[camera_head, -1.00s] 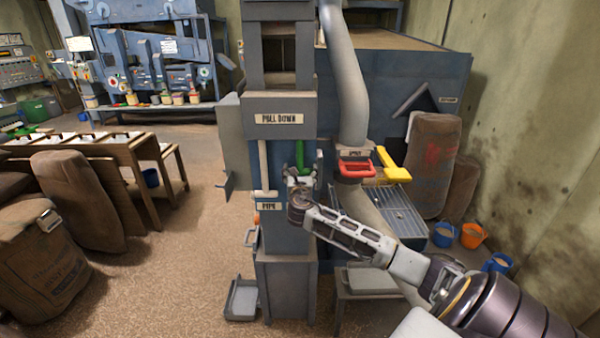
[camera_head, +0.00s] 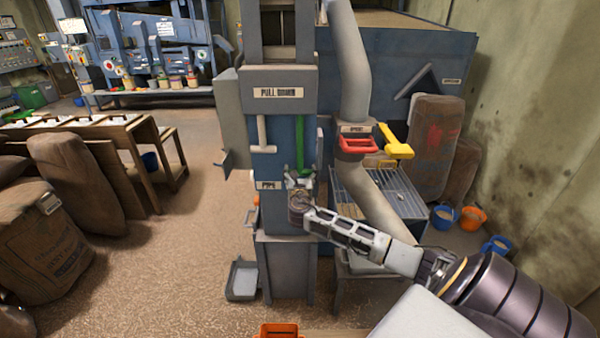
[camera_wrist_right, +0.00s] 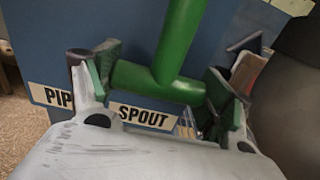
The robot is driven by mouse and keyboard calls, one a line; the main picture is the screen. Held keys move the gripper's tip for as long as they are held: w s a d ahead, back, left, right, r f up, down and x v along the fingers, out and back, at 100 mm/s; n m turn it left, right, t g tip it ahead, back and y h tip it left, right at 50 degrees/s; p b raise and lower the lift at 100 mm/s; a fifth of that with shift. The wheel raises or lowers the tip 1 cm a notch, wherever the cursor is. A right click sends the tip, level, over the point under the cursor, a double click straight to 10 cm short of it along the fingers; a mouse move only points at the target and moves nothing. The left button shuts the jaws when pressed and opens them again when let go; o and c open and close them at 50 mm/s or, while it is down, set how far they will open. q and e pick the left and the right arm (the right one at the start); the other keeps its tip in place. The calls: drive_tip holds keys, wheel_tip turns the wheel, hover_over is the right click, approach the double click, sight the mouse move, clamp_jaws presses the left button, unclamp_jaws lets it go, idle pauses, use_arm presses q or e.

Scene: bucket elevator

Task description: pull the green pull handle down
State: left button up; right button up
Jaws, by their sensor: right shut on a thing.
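The green pull handle (camera_head: 300,145) hangs down the front of the blue-grey elevator column, under the "PULL DOWN" sign. In the right wrist view its green T-shaped end (camera_wrist_right: 158,82) has a crossbar lying between the two fingers. My right gripper (camera_head: 299,181) is shut on this crossbar, low on the column near the "PIPE" label. The fingers (camera_wrist_right: 163,85) sit at the two ends of the bar. My left gripper is not in view.
A white T-handle (camera_head: 262,135) hangs left of the green one. A red handle (camera_head: 357,144) and a yellow handle (camera_head: 396,142) are at the spout on the right. Brown sacks (camera_head: 80,180) stand at the left. An orange crate (camera_head: 279,330) shows at the bottom edge.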

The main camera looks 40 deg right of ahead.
drive_tip(key=o, duration=1.4)
drive_tip(key=shift+f, duration=0.2)
drive_tip(key=shift+v, duration=6.05)
drive_tip(key=shift+w, duration=0.1)
